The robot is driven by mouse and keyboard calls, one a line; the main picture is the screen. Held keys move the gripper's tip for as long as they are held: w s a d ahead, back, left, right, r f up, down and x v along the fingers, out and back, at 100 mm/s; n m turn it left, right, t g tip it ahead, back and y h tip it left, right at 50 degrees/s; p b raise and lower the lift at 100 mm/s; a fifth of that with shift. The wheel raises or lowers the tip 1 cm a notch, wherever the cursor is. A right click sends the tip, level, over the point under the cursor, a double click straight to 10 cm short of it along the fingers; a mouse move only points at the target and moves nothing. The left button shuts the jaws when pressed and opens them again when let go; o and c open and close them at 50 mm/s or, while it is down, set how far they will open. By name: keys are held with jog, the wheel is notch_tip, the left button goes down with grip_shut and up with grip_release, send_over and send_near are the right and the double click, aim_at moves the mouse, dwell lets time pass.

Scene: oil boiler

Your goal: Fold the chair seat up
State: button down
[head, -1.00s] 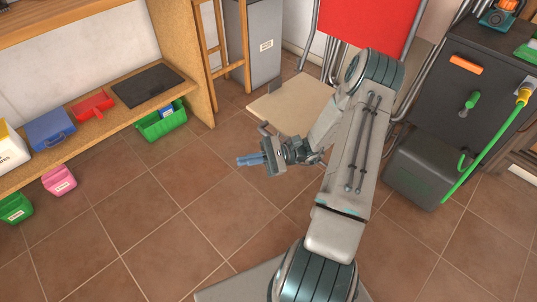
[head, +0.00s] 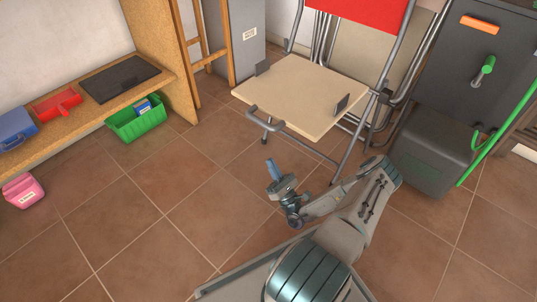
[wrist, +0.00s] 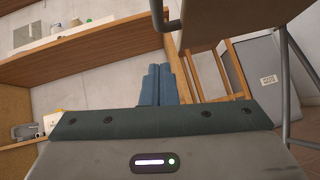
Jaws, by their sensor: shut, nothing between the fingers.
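The chair has a flat beige seat (head: 296,92), folded down and level, and a red backrest (head: 362,15). The gripper fingers also show in the wrist view (wrist: 158,72). There the seat's edge and underside (wrist: 235,22) are at upper right, clear of the fingers.
A grey box (head: 432,150) and a dark cabinet (head: 470,65) stand right of the chair. A wooden shelf (head: 60,125) with a green bin (head: 137,122) is at left. A ladder (head: 203,40) leans behind.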

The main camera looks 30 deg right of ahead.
jog(key=w+r+p, duration=0.4)
jog(key=w+r, duration=0.2)
jog(key=r, duration=0.4)
jog(key=shift+w+a+p, duration=0.15)
jog(key=shift+w+p, duration=0.05)
jog(key=shift+p, duration=0.1)
jog(key=shift+r, duration=0.15)
